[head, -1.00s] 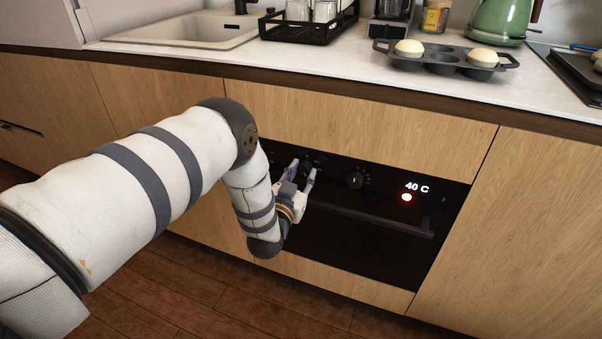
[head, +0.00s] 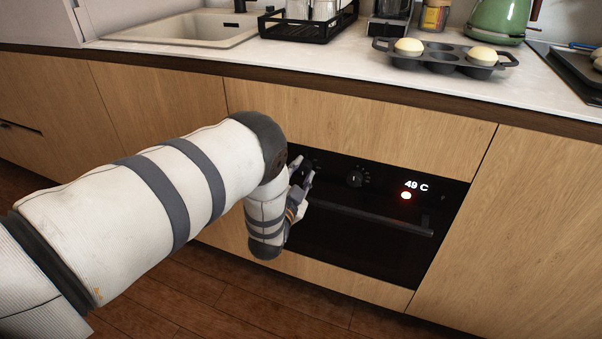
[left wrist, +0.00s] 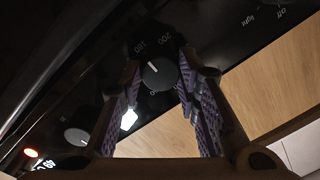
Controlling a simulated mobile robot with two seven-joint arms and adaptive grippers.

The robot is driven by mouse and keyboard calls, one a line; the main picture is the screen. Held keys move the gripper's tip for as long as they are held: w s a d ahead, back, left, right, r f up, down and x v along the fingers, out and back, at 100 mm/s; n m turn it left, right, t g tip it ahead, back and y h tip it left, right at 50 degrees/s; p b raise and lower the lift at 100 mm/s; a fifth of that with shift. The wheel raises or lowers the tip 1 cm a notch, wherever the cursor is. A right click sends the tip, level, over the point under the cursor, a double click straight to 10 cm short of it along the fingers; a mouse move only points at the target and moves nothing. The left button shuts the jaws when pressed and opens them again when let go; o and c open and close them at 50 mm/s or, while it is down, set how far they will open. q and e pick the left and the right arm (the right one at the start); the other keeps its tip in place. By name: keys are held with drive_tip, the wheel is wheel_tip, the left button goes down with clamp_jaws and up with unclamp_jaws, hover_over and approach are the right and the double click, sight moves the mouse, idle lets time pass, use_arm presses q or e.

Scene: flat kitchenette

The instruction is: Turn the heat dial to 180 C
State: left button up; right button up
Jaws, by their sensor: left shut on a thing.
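The heat dial (left wrist: 160,75) is a dark round knob with a white pointer line, seen between my fingers in the left wrist view. Marks reading 180 and 200 stand beside it, and the pointer line points roughly toward the 180 mark. My left gripper (head: 301,175) is at the left part of the black oven panel, shut on the dial; its two fingers flank the knob in the left wrist view (left wrist: 160,72). In the head view my arm and fingers mostly hide this dial. My right gripper is not in view.
The oven (head: 370,240) has a display (head: 416,186) reading 49 C, with a lit red lamp (head: 406,196) below. A second dial (head: 355,178) sits to the right of my gripper. The door handle (head: 375,219) runs below the panel. A muffin tin (head: 443,57) is on the counter.

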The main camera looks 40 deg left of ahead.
use_arm(q)
drive_tip(key=shift+r, duration=0.1)
drive_tip(key=o, duration=1.2)
drive_tip(key=shift+c, duration=0.2)
drive_tip(key=v, duration=1.2)
